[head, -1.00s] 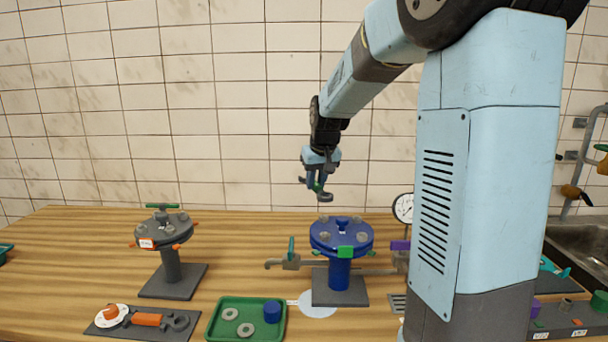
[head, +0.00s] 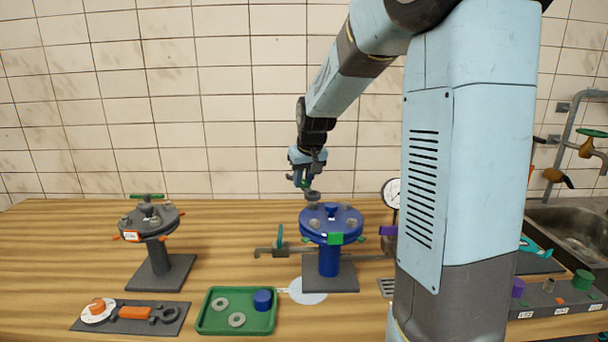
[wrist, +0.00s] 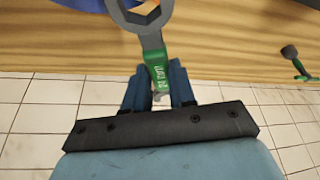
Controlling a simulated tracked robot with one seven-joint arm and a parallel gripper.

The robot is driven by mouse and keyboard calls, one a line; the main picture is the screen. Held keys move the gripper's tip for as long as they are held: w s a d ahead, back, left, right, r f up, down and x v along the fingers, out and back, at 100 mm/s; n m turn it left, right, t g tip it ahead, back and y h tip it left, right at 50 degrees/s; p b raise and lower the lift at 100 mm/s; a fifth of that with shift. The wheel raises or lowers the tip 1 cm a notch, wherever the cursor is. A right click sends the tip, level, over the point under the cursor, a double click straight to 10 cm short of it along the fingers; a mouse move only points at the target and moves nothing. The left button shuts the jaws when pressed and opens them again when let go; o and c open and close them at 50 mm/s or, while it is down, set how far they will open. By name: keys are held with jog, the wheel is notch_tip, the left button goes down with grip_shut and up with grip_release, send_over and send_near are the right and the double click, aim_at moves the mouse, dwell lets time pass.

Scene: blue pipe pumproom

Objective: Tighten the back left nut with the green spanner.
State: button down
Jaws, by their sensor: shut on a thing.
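The blue round flange (head: 331,222) stands on a blue post with several grey nuts on top. I cannot clearly make out the back left nut, which lies close to or behind the spanner's ring. My gripper (head: 303,181) is above the flange's back left side. It is shut on the green spanner, whose grey ring end (head: 313,196) hangs just above the flange, apparently apart from it. In the wrist view the spanner's green handle (wrist: 158,70) sits between my two fingers (wrist: 160,90). Its open ring (wrist: 150,22) points away, with the flange's blue edge (wrist: 85,5) beside it.
A grey flange stand (head: 150,220) is at the left. A green tray (head: 236,326) with two washers and a blue cylinder, and a dark tool mat (head: 165,322), lie in front. A gauge (head: 391,192) stands right of the blue flange. The sink (head: 570,222) is far right.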

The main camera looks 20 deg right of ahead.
aim_at(305, 183)
jog(key=shift+f, duration=0.25)
jog(key=shift+s+f, duration=0.1)
jog(key=shift+f, duration=0.55)
jog(key=shift+f, duration=0.5)
jog(key=shift+f, duration=0.25)
dwell(0.4)
jog(key=m, duration=0.1)
jog(key=d+m+h, duration=0.1)
jog(key=m, duration=0.1)
jog(key=shift+d, duration=0.3)
jog(key=s+d+m+h, duration=0.1)
jog(key=m, duration=0.2)
jog(key=s+d+m+g+h, duration=0.1)
jog(key=d+m, duration=0.1)
jog(key=m, duration=0.1)
jog(key=s+d+m+g, duration=0.1)
jog(key=m, duration=0.1)
jog(key=shift+d+m+h, duration=0.25)
jog(key=shift+m+h, duration=0.15)
